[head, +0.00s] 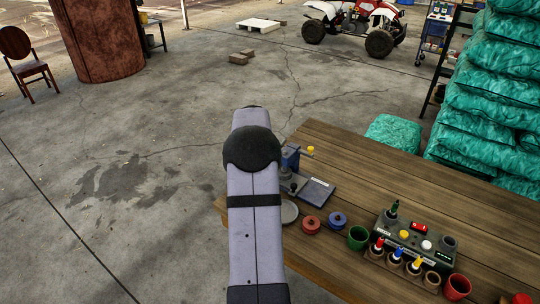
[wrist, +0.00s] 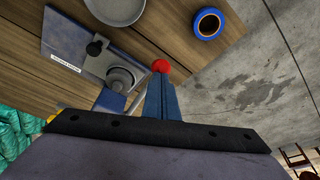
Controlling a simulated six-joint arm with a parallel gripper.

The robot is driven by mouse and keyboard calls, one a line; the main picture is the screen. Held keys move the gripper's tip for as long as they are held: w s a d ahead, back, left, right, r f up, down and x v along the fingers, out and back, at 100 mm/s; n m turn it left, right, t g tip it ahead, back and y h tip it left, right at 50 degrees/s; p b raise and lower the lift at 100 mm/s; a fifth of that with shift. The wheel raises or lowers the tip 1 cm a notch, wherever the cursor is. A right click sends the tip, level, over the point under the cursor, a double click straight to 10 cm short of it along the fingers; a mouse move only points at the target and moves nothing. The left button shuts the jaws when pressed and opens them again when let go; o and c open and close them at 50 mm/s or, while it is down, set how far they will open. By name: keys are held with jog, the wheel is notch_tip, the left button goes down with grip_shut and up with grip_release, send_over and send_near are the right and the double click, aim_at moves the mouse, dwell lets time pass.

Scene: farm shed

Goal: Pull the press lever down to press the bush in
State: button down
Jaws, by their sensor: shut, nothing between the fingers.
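The press stands on the wooden table; its blue body (head: 291,158) shows just right of my arm in the head view, with a yellow knob (head: 310,149) beside it. In the wrist view its base plate (wrist: 70,43) is at upper left, with a grey round part (wrist: 120,79) and a small dark part (wrist: 95,47). My gripper (wrist: 162,78) has its two blue fingers together and empty. A red ball (wrist: 161,67) shows at the fingertips; contact cannot be told. My arm hides the gripper in the head view. I cannot make out the bush for certain.
A grey dish (head: 289,212), a red disc (head: 311,224), a blue disc (head: 337,219) and a green cup (head: 358,238) stand near the press. A control box (head: 415,242) is at right. A blue ring (wrist: 207,23) shows in the wrist view. Green sacks (head: 490,120) are stacked at right.

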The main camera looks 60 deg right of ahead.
jog(key=shift+d+f, duration=0.4)
jog(key=shift+f, duration=0.35)
dwell(0.9)
jog(key=shift+r, duration=0.1)
notch_tip(320, 180, up, 13)
jog(key=p, duration=1)
dwell(0.6)
dwell(0.4)
jog(key=w+a+f+n+y+b, duration=0.1)
jog(key=a+n+b, duration=0.15)
jog(key=a, duration=1.15)
jog(key=w+a+f+n+y+b, duration=0.1)
jog(key=w+a+n, duration=0.15)
jog(key=a, duration=1.05)
jog(key=s+a+f+n+g+b, duration=0.1)
jog(key=s+a+f+n, duration=0.1)
jog(key=s+a, duration=0.6)
jog(key=s+a+f+n+y, duration=0.1)
jog(key=s+a+f+n, duration=0.2)
jog(key=s+a, duration=0.6)
jog(key=a+n, duration=0.2)
jog(key=shift+s+a+f+g+b, duration=0.2)
jog(key=shift+a+f+g+b, duration=0.1)
jog(key=shift+f+g+b, duration=0.1)
